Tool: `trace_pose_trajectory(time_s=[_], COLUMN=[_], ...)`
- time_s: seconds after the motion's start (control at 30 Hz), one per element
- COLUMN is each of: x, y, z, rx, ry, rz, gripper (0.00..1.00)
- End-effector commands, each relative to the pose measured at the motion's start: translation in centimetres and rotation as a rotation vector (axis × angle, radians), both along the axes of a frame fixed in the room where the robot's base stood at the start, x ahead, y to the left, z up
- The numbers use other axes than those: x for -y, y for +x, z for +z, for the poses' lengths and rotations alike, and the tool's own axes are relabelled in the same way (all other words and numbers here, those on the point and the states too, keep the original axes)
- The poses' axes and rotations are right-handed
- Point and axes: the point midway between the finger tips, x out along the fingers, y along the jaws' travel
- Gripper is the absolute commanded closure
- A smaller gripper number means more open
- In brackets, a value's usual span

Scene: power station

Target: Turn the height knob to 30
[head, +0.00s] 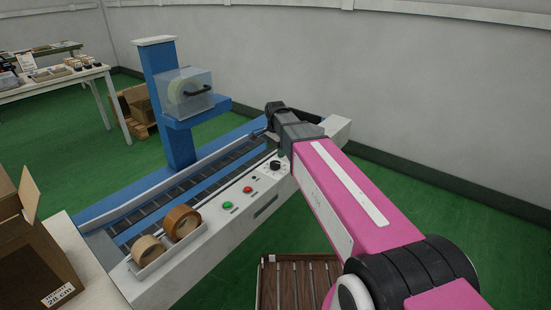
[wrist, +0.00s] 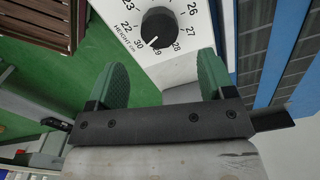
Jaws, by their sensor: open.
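The height knob (wrist: 158,28) is a round black dial on a white panel, with numbers around it and the words HEIGHT cm. Its white mark points down, close to 29 and beside 30. The knob (head: 275,165) also shows in the head view, near the right end of the white control panel. My gripper (wrist: 163,62) is open and empty. Its two green finger pads stand apart, with the knob beyond the gap between them, not gripped. In the head view my gripper (head: 272,130) is above the machine, and its fingertips are hard to make out.
The panel also has a red button (head: 248,189) and a green button (head: 227,205). Tape rolls (head: 180,222) sit in a tray on the panel. A roller conveyor (head: 190,178) runs behind it, beside a blue column (head: 168,100). A cardboard box (head: 38,260) labelled 28 cm stands left.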

Motion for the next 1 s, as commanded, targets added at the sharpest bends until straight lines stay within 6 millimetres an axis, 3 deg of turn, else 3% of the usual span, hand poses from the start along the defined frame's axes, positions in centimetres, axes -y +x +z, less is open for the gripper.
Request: trace_pose_trajectory(time_s=[0.1,0.3,0.7,0.87,1.0], x=[0.0,0.0,0.0,1.4,5.1], y=[0.0,0.0,0.0,-1.0,-3.9], z=[1.8,3.5,4.0,2.8,-0.7], rx=[0.001,0.0,-0.001,-0.003,-0.004], ry=[0.0,0.0,-0.001,-0.001,-0.001], rz=[0.0,0.0,0.0,0.04,0.182], gripper=[0.24,0.24,0.24,0.24,0.24])
